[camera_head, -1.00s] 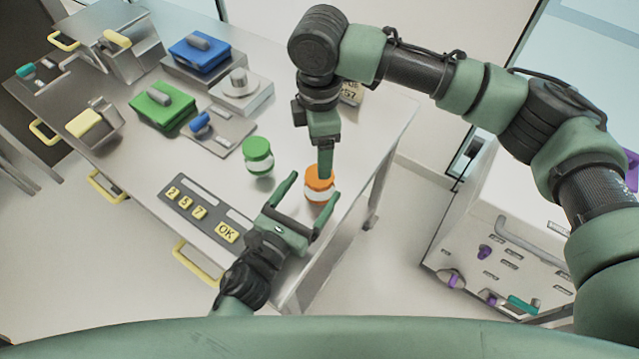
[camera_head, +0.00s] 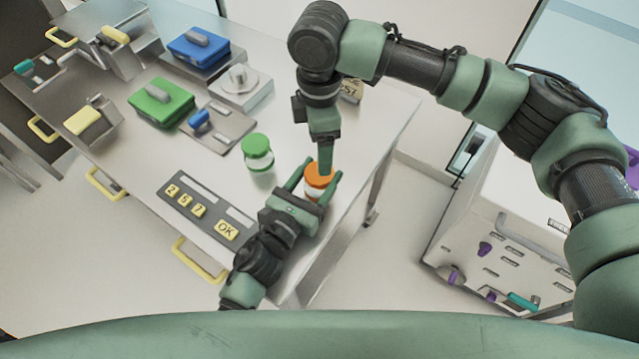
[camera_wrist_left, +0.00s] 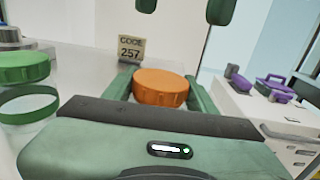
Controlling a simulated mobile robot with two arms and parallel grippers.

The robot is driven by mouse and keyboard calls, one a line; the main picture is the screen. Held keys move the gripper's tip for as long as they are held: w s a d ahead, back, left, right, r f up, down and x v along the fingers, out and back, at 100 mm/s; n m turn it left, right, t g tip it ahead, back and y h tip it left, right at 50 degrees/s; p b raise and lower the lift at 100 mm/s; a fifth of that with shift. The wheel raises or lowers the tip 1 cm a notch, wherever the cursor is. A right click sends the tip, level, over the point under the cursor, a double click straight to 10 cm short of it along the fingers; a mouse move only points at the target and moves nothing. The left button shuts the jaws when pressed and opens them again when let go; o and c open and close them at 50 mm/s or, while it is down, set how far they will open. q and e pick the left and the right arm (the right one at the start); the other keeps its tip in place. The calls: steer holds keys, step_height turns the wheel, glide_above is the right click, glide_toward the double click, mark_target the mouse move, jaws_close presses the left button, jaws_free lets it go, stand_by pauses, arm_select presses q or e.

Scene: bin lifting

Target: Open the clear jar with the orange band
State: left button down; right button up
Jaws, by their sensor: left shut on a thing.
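The jar with the orange lid (camera_head: 319,174) stands upright near the table's right edge, its body mostly hidden. In the left wrist view its ridged orange lid (camera_wrist_left: 161,87) is on. My left gripper (camera_head: 315,180) is shut on this jar, one finger on each side, below the lid's top. My right gripper (camera_head: 323,158) points down over the lid. In the left wrist view the right gripper's two fingertips (camera_wrist_left: 184,10) are apart above the lid, with nothing between them.
A green-lidded jar (camera_head: 257,152) stands just left. A keypad panel (camera_head: 207,207) lies at the front edge. A "CODE 257" sign (camera_wrist_left: 131,48) stands behind. Green (camera_head: 162,102) and blue (camera_head: 199,49) boxes are farther back. A cart (camera_head: 500,235) stands at right.

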steer(key=m, duration=0.8)
steer(key=shift+f+m, duration=0.15)
steer(key=shift+m, duration=0.25)
steer(key=shift+f, duration=3.85)
steer(key=c, duration=1.5)
steer(key=shift+o, duration=0.2)
steer(key=n, duration=0.3)
